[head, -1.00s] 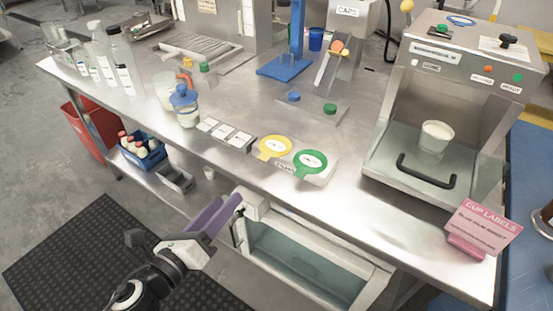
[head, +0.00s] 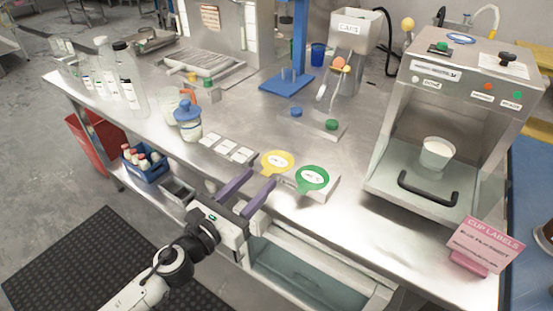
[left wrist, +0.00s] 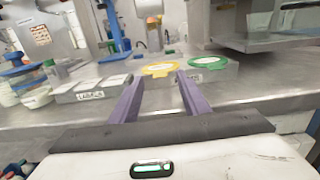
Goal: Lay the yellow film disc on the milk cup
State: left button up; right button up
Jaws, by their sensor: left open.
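The yellow film disc (head: 277,163) lies with its tab on a low metal block at the table's front edge, left of a green disc (head: 312,178). The milk cup (head: 436,152), white and open-topped, stands upright on the sealing machine's tray at the right. My left gripper (head: 253,188) is open and empty just in front of the yellow disc. In the left wrist view the yellow disc (left wrist: 158,69) shows ahead, between and beyond the two purple fingers (left wrist: 155,97). My right gripper is not in view.
The sealing machine (head: 455,105) with a black handle (head: 428,188) stands at the right. Label tiles (head: 227,147) and a blue-lidded jar (head: 187,120) are left of the discs. A pink label sign (head: 485,240) stands at the front right. An open drawer (head: 300,265) lies below the edge.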

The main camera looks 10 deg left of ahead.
pick_arm(q)
jog(key=shift+x, duration=0.85)
grip_shut()
